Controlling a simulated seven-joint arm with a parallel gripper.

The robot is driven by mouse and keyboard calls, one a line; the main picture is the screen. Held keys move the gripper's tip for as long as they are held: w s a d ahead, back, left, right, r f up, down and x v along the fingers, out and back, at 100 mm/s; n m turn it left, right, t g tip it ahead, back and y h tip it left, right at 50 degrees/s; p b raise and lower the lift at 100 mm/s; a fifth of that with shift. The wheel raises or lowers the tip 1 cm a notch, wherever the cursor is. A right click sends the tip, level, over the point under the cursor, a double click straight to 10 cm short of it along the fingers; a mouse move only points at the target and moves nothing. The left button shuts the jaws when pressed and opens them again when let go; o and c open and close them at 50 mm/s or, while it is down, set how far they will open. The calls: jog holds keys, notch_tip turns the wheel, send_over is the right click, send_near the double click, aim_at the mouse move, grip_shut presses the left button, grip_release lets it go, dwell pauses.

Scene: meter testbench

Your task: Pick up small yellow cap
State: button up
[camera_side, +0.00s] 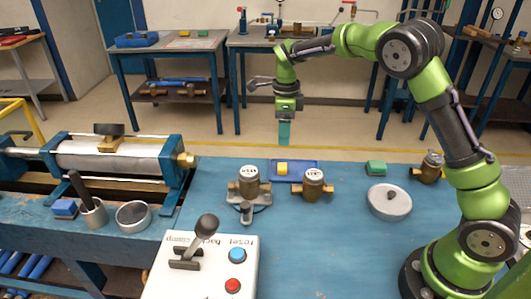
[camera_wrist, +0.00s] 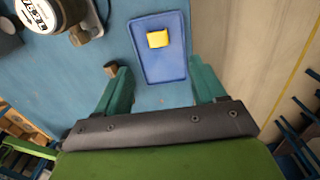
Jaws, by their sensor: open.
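The small yellow cap (camera_side: 282,169) lies in the blue tray (camera_side: 309,164) near the far edge of the blue bench. In the wrist view the cap (camera_wrist: 158,39) sits in the upper part of the tray (camera_wrist: 165,72), with bare tray around it. My gripper (camera_side: 284,141) hangs above the bench's far edge, pointing down, clear of the cap. In the wrist view its two teal fingers (camera_wrist: 162,82) are spread wide apart with nothing between them. The tray shows beyond and between the fingers.
Brass meters (camera_side: 313,185) and (camera_side: 248,184) stand close in front of the tray. A green block (camera_side: 376,168) and a round grey lidded dish (camera_side: 389,202) are to the right. A white control box (camera_side: 203,265) with a lever is in front. Bare bench lies at centre right.

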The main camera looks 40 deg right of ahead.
send_over(283, 165)
notch_tip(283, 165, down, 6)
jog(key=shift+w+r, duration=0.15)
notch_tip(283, 165, down, 6)
jog(key=shift+a+r, duration=0.1)
jog(key=shift+r, duration=0.1)
